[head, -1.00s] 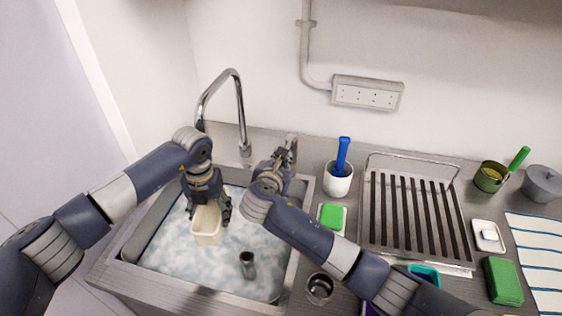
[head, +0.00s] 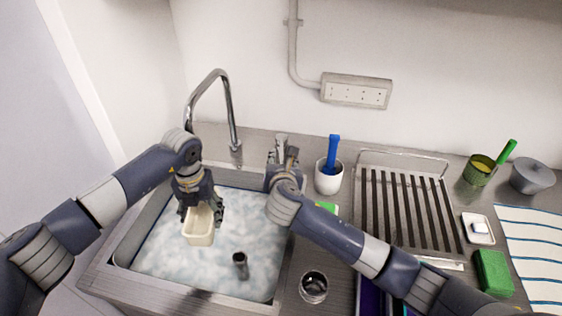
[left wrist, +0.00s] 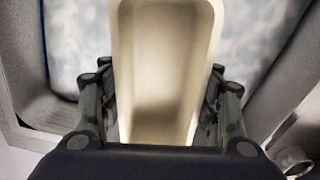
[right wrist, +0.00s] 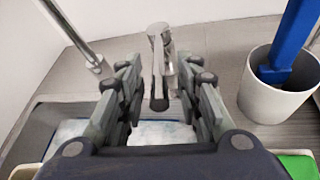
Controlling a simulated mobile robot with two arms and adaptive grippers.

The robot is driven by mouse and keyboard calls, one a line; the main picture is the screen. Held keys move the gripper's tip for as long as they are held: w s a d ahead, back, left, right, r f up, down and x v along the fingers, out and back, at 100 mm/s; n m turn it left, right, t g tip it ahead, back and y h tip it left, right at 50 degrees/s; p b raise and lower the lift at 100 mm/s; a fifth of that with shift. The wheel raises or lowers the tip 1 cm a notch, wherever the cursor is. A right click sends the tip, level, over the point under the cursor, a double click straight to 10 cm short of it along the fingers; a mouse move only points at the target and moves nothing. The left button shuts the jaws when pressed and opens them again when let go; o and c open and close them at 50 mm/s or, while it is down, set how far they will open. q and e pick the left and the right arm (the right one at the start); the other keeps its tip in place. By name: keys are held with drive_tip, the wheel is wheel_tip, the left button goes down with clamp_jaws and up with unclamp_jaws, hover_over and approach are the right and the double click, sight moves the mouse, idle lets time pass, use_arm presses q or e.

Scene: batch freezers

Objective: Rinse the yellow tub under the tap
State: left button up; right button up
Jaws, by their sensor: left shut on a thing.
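The yellow tub (head: 199,232), pale cream in colour, is held over the left part of the sink by my left gripper (head: 200,211). In the left wrist view the fingers are on both sides of the tub (left wrist: 165,75), and its inside looks empty. The tap's curved spout (head: 234,125) stands behind and to the right of the tub; no stream of water shows. My right gripper (head: 283,168) is at the tap lever (head: 281,145). In the right wrist view its fingers are spread on either side of the lever (right wrist: 158,60), with gaps visible.
The sink (head: 125,240) holds cloudy, foamy water with a dark upright pipe (head: 240,265). A white cup (head: 328,180) with a blue-handled tool stands close to the right gripper. A drying rack (head: 405,210) and green sponge (head: 493,272) lie further right.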

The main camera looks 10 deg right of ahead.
drive_tip(key=v, duration=1.2)
drive_tip(key=shift+f, duration=0.15)
idle(1.0)
drive_tip(key=shift+f+b, duration=0.25)
drive_tip(key=shift+b, duration=0.1)
idle(0.6)
drive_tip(key=shift+f+b, duration=0.3)
drive_tip(key=shift+b, duration=0.05)
idle(0.5)
